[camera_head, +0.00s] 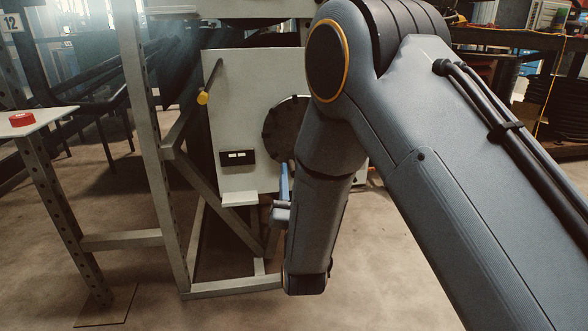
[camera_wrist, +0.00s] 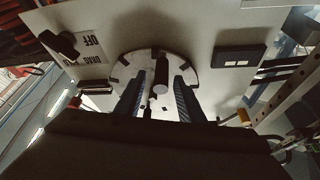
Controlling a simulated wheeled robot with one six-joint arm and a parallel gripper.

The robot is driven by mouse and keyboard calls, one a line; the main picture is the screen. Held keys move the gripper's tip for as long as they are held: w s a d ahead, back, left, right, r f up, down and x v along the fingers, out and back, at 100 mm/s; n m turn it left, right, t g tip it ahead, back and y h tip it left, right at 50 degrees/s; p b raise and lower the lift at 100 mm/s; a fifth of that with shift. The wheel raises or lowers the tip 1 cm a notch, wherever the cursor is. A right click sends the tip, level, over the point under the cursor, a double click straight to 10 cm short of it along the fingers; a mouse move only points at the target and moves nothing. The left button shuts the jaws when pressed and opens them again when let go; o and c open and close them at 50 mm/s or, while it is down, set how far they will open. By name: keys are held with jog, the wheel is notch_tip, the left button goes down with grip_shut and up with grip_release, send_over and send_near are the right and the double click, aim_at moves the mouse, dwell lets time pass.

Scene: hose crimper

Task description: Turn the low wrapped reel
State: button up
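A round disc (camera_wrist: 128,65) with dark notches around its rim is mounted on a pale upright panel (camera_wrist: 195,18) in the wrist view. A dark cylindrical grip with a pale end (camera_wrist: 161,88) sticks out from it. My gripper (camera_wrist: 160,81) is open, with its two blue-grey fingers on either side of this grip and gaps visible beside it. In the head view the dark disc (camera_head: 283,128) is partly hidden by my arm, and my gripper's blue finger (camera_head: 284,185) shows low in front of the panel (camera_head: 230,85). I cannot make out any wrapping on the disc.
A black knob (camera_wrist: 65,46) sits by an OFF label.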

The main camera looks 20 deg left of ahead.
jog(key=p+v, duration=0.1)
jog(key=v, duration=0.4)
jog(key=shift+s+d+f, duration=0.1)
jog(key=shift+s, duration=0.2)
